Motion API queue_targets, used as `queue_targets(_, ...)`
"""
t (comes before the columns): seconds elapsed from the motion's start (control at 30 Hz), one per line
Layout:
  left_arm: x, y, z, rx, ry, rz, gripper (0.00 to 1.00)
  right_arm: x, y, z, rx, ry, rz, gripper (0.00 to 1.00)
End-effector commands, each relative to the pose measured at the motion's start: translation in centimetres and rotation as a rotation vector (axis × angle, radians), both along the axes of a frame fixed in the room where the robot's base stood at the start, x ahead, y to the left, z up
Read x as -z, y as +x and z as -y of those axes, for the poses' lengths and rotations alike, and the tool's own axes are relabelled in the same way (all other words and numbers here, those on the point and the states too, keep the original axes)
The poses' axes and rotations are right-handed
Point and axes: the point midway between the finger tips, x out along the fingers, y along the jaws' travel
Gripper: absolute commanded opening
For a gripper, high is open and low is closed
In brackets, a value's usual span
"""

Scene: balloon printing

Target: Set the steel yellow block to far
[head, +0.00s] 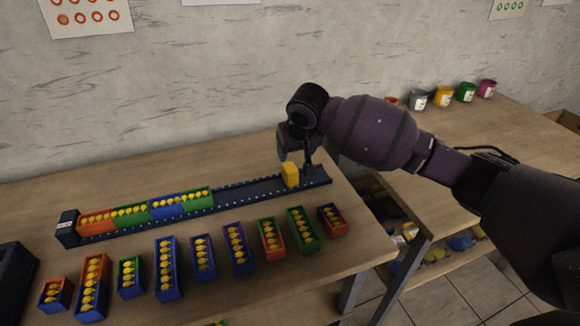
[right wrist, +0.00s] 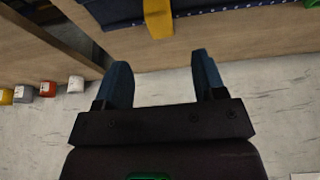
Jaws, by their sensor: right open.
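The yellow block (head: 290,174) stands on the dark rail (head: 240,193) near its right end. In the right wrist view the yellow block (right wrist: 158,18) shows at the top, beyond the fingertips. My right gripper (head: 298,158) is above and just behind the block in the head view. Its two fingers (right wrist: 163,72) are apart with nothing between them, and a gap shows between them and the block. My left gripper is not in view.
A row of coloured trays with yellow pieces (head: 149,211) fills the rail's left part. Several small coloured trays (head: 166,269) stand in front of the rail. Paint pots (head: 443,97) stand on the right table. The wall is close behind; a gap separates the tables.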

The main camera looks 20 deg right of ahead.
Motion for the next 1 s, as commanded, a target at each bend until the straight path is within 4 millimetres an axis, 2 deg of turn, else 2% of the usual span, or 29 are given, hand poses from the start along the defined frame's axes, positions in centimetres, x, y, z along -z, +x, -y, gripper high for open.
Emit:
queue_targets(0.07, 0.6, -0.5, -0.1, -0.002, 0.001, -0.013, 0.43, 1.1, 0.3, 0.0, 0.001, -0.002, -0.004, 0.64)
queue_targets(0.23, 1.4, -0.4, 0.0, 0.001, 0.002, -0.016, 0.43, 3.8, 1.4, 0.0, -0.001, -0.001, -0.004, 0.64)
queue_targets(0.5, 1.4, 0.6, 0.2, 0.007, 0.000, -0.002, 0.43, 7.8, 3.0, -0.1, -0.002, -0.002, -0.004, 0.64)
queue_targets(0.7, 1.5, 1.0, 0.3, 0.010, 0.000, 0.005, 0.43, 9.3, 3.8, -0.1, -0.003, -0.001, 0.000, 0.64)
queue_targets(1.0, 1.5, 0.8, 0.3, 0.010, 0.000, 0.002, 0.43, 9.6, 4.0, -0.1, -0.004, -0.001, 0.002, 0.64)
